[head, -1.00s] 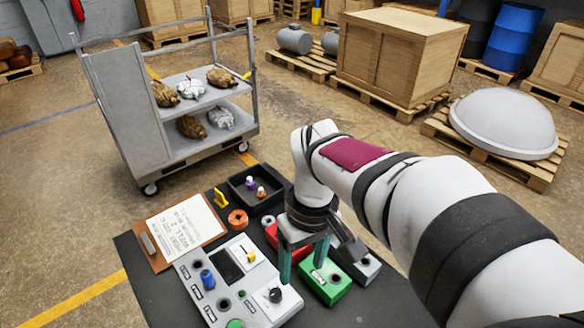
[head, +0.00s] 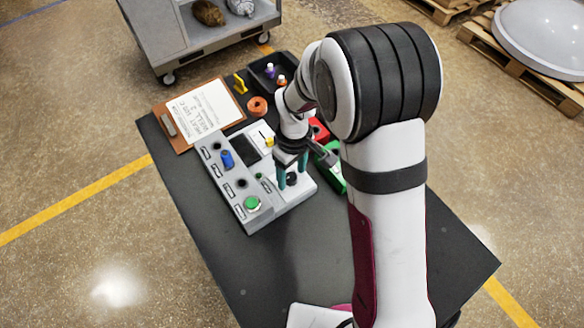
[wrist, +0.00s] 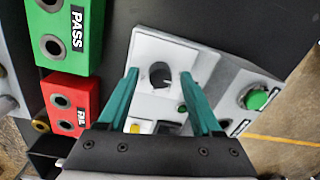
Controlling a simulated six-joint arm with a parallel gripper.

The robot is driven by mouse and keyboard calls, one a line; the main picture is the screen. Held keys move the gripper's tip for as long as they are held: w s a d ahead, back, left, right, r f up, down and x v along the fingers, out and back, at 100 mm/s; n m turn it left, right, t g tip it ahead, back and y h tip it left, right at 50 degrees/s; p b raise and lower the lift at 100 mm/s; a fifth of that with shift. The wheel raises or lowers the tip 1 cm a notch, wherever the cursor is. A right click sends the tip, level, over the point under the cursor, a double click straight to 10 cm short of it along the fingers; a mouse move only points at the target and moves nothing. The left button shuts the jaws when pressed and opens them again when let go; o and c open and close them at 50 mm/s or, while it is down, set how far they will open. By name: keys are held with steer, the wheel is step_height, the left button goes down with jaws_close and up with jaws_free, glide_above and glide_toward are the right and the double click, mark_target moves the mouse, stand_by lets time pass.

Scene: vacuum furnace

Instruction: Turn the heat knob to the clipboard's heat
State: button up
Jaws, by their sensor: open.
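The black round knob (head: 292,179) sits on a white plate at the right end of the grey control panel (head: 262,214). In the wrist view, the knob (wrist: 160,75) lies between my fingertips. My gripper (head: 292,174) is open and points down, one green finger on each side of the knob. I see a gap on both sides in the wrist view (wrist: 159,73); I cannot tell how far down the fingers reach. The clipboard (head: 200,114) lies at the table's far left with a printed sheet; its heat figure is too blurred to read surely.
The panel also carries a blue knob (head: 227,159), a green button (head: 252,203) and a yellow piece (head: 269,141). A green PASS box (wrist: 66,30) and a red FAIL box (wrist: 72,103) stand beside it. The table's near part is clear.

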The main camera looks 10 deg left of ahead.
jaws_close()
stand_by(0.3)
steer(key=shift+m, duration=0.3)
steer(key=m, duration=0.3)
steer(key=shift+m, duration=2.5)
steer(key=shift+t, duration=0.3)
jaws_free()
